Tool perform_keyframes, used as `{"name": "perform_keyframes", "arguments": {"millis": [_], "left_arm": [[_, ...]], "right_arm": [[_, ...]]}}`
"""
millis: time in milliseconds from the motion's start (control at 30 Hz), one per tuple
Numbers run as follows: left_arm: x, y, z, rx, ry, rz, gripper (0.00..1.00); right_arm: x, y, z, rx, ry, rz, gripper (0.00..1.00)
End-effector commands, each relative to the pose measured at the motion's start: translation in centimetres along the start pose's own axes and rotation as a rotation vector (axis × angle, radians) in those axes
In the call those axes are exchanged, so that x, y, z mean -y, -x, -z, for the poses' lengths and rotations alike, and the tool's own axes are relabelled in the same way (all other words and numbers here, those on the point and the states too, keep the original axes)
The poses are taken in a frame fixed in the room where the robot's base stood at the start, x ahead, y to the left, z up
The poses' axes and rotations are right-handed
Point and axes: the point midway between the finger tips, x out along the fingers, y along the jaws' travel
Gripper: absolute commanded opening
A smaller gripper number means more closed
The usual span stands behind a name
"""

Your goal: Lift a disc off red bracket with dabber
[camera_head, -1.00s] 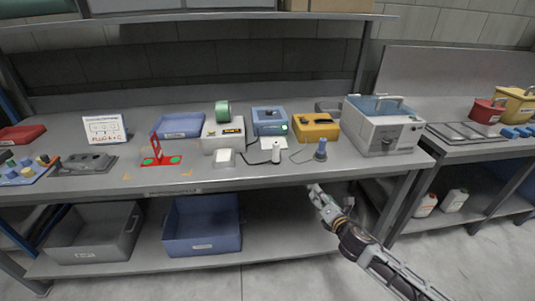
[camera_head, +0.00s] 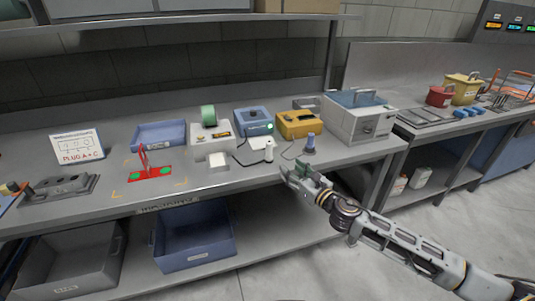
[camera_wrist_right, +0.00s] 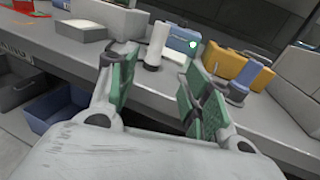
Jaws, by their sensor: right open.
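The red bracket (camera_head: 143,158) stands on the bench at left, with green discs (camera_head: 165,170) on its flat base. A white cylinder-shaped tool (camera_head: 268,152) stands upright near the bench's front edge; it also shows in the right wrist view (camera_wrist_right: 157,42). A blue-grey handled tool (camera_head: 310,144) stands to its right. I cannot tell which one is the dabber. My right gripper (camera_head: 291,173) is open and empty at the front edge, in front of these two tools. In the right wrist view its green-padded fingers (camera_wrist_right: 162,85) are spread, apart from both. My left gripper is not in view.
A white-grey box with green tape (camera_head: 211,144), a blue device (camera_head: 253,120) and a yellow device (camera_head: 299,124) stand behind. Thin cables lie beside the tools. A large grey machine (camera_head: 358,118) is at right. The bench front left of the gripper is mostly clear.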

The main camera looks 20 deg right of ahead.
Motion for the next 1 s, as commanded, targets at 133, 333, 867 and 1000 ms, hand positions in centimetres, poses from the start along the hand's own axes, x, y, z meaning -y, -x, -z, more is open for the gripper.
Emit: {"name": "perform_keyframes", "arguments": {"millis": [133, 333, 867, 1000], "left_arm": [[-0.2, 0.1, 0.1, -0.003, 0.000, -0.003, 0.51], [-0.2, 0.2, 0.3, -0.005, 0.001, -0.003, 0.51], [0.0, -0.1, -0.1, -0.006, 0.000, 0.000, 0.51], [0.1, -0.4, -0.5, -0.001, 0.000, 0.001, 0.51]], "right_arm": [[0.0, 0.0, 0.0, 0.000, -0.002, 0.000, 0.49], [0.0, -0.2, 0.0, 0.000, -0.003, 0.001, 0.49], [0.0, -2.7, -0.1, 0.001, -0.005, 0.001, 0.49], [0.0, -3.5, 0.0, 0.001, -0.004, 0.002, 0.49]]}}
